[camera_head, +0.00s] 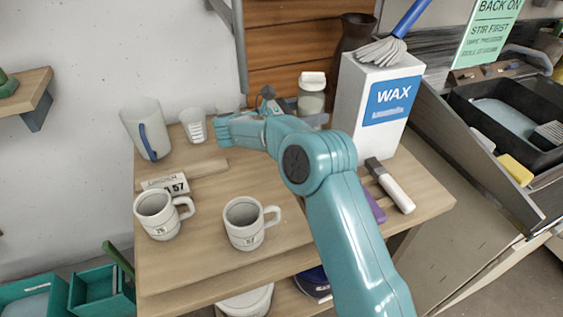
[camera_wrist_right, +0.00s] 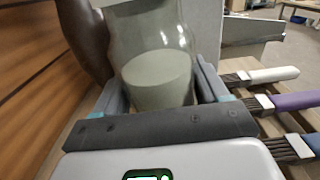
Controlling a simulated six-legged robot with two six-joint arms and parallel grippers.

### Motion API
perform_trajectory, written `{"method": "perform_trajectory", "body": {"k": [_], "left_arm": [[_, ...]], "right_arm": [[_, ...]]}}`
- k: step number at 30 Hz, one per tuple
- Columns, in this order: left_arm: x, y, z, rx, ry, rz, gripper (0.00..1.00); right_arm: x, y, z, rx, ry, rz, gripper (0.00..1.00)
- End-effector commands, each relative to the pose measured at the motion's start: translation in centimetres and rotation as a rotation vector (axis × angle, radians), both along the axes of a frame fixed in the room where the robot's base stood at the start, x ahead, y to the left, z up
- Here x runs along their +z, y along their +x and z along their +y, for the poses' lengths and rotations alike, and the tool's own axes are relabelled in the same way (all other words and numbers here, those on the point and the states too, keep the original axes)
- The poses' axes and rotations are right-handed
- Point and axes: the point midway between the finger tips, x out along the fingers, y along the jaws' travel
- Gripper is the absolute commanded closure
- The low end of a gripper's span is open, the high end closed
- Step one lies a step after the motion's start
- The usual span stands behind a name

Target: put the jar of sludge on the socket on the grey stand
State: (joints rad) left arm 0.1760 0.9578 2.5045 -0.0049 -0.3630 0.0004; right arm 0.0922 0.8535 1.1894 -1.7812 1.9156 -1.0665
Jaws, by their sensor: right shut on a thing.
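In the right wrist view the jar (camera_wrist_right: 158,78) stands nearly upright between both fingers of my right gripper (camera_wrist_right: 160,92). My right gripper (camera_head: 316,119) is shut on the jar's lower part, reaching in from the left; my arm partly hides it. The jar's base is hidden, so I cannot tell whether it touches anything. I cannot make out the grey stand or its socket. My left gripper is not in view.
Two mugs (camera_head: 245,223) (camera_head: 159,214), a pitcher (camera_head: 148,132) and a measuring cup (camera_head: 193,126) stand on the wooden table (camera_head: 200,262). Brushes (camera_head: 391,187) lie at its right.

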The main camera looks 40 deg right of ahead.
Motion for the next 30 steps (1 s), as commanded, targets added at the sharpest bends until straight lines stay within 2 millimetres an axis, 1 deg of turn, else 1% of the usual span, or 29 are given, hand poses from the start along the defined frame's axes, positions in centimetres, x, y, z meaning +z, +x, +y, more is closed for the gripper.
{"method": "perform_trajectory", "body": {"k": [2,3,5,10,12,17,23,30], "left_arm": [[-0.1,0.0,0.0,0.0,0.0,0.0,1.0],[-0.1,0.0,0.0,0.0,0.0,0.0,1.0],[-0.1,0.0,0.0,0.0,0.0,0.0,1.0],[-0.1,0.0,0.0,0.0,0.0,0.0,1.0],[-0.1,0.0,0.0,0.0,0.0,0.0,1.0],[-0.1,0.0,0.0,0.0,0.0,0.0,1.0],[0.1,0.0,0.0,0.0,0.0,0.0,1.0],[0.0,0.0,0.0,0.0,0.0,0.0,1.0]], "right_arm": [[-0.2,-0.2,-0.1,-0.005,-0.003,-0.001,0.76],[-0.6,-0.2,-0.1,-0.006,-0.002,0.001,0.76],[-1.6,-0.3,0.0,-0.005,-0.001,0.002,0.76],[-4.9,-0.4,0.1,-0.003,-0.002,0.004,0.76],[-5.7,-0.5,0.1,-0.004,-0.002,0.002,0.76],[-7.0,-0.5,0.1,-0.004,-0.002,0.001,0.76],[-9.8,-0.4,0.0,-0.006,-0.002,0.002,0.76],[-10.0,-0.3,-0.2,-0.007,-0.003,-0.001,0.76]]}}
